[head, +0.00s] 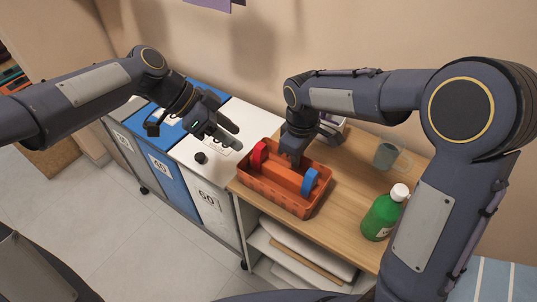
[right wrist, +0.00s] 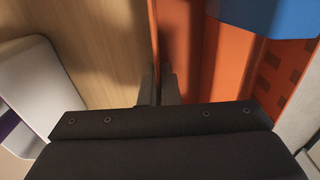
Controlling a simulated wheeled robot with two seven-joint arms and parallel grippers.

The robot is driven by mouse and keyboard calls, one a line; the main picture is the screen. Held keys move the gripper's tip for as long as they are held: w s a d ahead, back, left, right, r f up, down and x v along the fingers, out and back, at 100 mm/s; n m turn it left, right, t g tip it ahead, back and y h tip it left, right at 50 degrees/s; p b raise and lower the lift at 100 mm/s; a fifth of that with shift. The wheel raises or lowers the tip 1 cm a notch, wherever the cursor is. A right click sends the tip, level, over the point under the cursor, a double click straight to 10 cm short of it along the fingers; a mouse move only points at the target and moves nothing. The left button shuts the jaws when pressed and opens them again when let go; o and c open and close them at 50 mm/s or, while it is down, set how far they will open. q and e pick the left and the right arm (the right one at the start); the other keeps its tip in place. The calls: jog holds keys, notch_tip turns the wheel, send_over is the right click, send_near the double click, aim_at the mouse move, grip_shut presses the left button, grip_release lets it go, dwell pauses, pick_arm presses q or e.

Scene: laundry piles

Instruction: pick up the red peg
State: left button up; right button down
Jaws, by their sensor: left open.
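The red peg (head: 259,154) stands at the left end of an orange basket (head: 262,193) on the wooden table; its lower part is hidden by the basket wall. A blue peg (head: 310,182) is at the basket's right end and shows partly in the right wrist view (right wrist: 248,14). My left gripper (head: 231,135) is open and empty, left of the red peg and apart from it, above the white bin lid. My right gripper (head: 293,160) is at the basket's back side. In the right wrist view its fingers (right wrist: 158,90) straddle the thin orange wall closely.
A green bottle (head: 382,216) with a white cap and a grey mug (head: 386,155) stand on the table (head: 345,200), right of the basket. Bins with white and blue lids (head: 170,128) stand at left, with a dark knob (head: 200,158) on the white one.

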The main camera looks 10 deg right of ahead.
aim_at(260, 145)
pick_arm(q)
jog(key=d+r+n+t+y, duration=0.1)
jog(key=d+r+n+y, duration=0.4)
jog(key=d+n+y, duration=0.25)
jog(key=shift+y, duration=0.35)
jog(key=f, duration=0.7)
jog(key=a+f, duration=0.1)
jog(key=f, duration=0.3)
jog(key=shift+w+f, duration=0.35)
grip_shut()
